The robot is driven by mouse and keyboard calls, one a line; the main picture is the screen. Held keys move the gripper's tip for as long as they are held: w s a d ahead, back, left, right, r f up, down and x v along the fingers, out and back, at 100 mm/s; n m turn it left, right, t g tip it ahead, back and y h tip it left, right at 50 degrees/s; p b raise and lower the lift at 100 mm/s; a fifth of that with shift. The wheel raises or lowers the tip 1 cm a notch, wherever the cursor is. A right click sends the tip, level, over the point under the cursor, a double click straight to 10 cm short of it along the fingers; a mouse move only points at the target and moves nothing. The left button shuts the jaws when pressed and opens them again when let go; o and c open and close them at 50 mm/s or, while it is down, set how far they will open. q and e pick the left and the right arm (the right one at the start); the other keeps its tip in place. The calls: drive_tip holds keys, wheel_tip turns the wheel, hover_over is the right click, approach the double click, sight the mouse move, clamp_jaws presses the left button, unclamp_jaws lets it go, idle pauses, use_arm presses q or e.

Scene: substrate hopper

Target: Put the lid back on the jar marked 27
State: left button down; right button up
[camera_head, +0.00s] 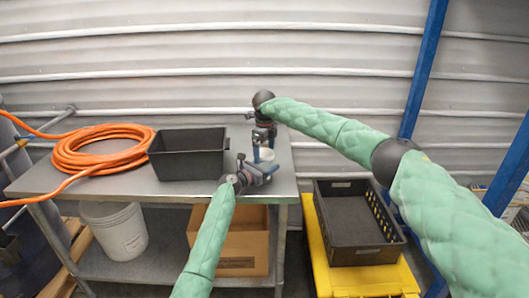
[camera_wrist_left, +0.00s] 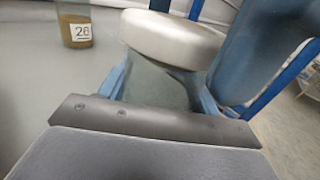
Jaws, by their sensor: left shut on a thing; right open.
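A clear jar (camera_wrist_left: 155,82) stands between the blue fingers of my left gripper (camera_wrist_left: 160,92), which is shut on it. A white lid (camera_wrist_left: 168,38) sits on the jar's mouth; I cannot tell how firmly. No number shows on this jar. In the head view the lid is a small pale patch (camera_head: 266,155) near the table's right end. My left gripper (camera_head: 258,168) is in front of it there. My right gripper (camera_head: 263,143) is open just above and behind it, its fingers pointing down. Blue finger parts (camera_wrist_left: 262,50) loom beside the lid in the left wrist view.
Another jar, marked 26 (camera_wrist_left: 76,28), stands behind to the left on the grey table (camera_head: 140,184). A black bin (camera_head: 187,155) and a coiled orange hose (camera_head: 75,155) lie left of my grippers. A black crate (camera_head: 355,250) on a yellow container stands right, below the table.

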wheel_tip(320, 180, up, 11)
idle(0.4)
drive_tip(key=shift+r, duration=0.1)
use_arm(q)
drive_tip(key=shift+c, duration=1.3)
unclamp_jaws()
use_arm(e)
drive_tip(key=shift+w, duration=0.1)
use_arm(q)
drive_tip(key=b+v, duration=0.1)
drive_tip(key=v, duration=0.5)
drive_tip(key=shift+s+a+f, duration=0.1)
drive_tip(key=shift+a, duration=0.05)
drive_tip(key=shift+s+a+b, duration=0.35)
drive_tip(key=shift+s+a, duration=0.15)
use_arm(e)
drive_tip(key=shift+f, duration=0.8)
